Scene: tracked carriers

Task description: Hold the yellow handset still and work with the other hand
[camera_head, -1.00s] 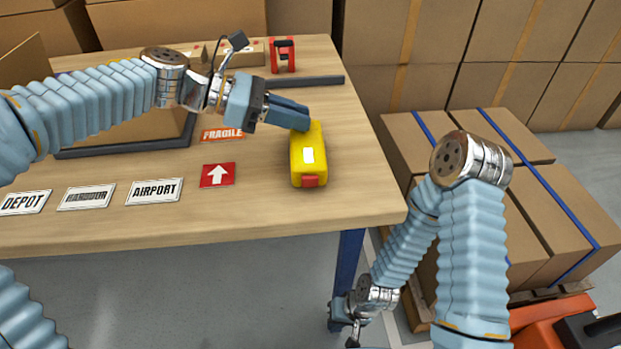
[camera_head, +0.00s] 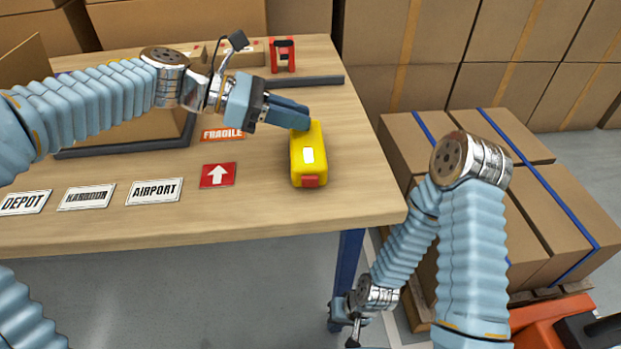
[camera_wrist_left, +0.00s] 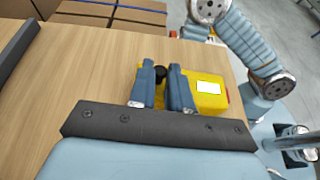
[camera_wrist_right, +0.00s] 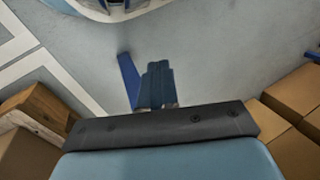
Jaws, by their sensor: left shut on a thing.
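The yellow handset (camera_head: 309,138) lies on the wooden table near its right edge, with a white label on top and a red end facing the front. My left gripper (camera_head: 303,117) reaches it from the left and is shut on its far end. In the left wrist view, the fingers (camera_wrist_left: 162,70) stand on either side of a dark knob at the end of the handset (camera_wrist_left: 212,100). My right gripper (camera_wrist_right: 158,68) is low beside the table, above the floor; its fingers are together with nothing seen between them.
On the table (camera_head: 270,205) lie a red arrow card (camera_head: 218,175), an AIRPORT card (camera_head: 154,191) and other labels. A red-and-black item (camera_head: 283,55) stands at the back behind a dark bar (camera_head: 312,81). Strapped cartons (camera_head: 410,142) stand right of the table. The table's front right is clear.

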